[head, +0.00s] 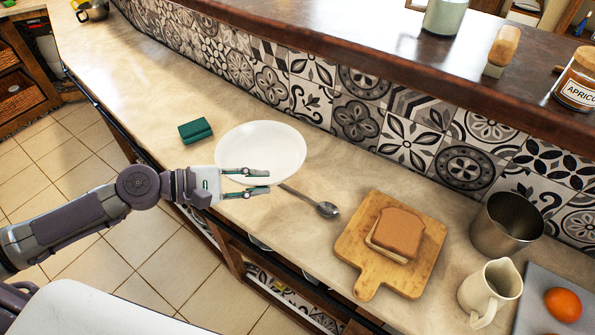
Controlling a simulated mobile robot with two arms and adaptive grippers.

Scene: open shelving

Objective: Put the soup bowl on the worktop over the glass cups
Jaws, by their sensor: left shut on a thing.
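The white soup bowl (262,142), round and shallow, shows at the middle of the long pale worktop (150,85). My left gripper (269,181) reaches in from the left at the bowl's near side. It is shut on the near edge of the bowl, its fingers partly covering that edge. Whether the bowl touches the worktop is hard to tell. I cannot make out any glass cups; the space under the worktop is mostly hidden. My right gripper is not in view.
A spoon (327,210) lies just right of the gripper. A green sponge (195,130) lies left of the bowl. A board (376,275) with bread (400,232), a metal pot (507,224) and a jug (490,293) stand to the right. The worktop's left stretch is mostly clear.

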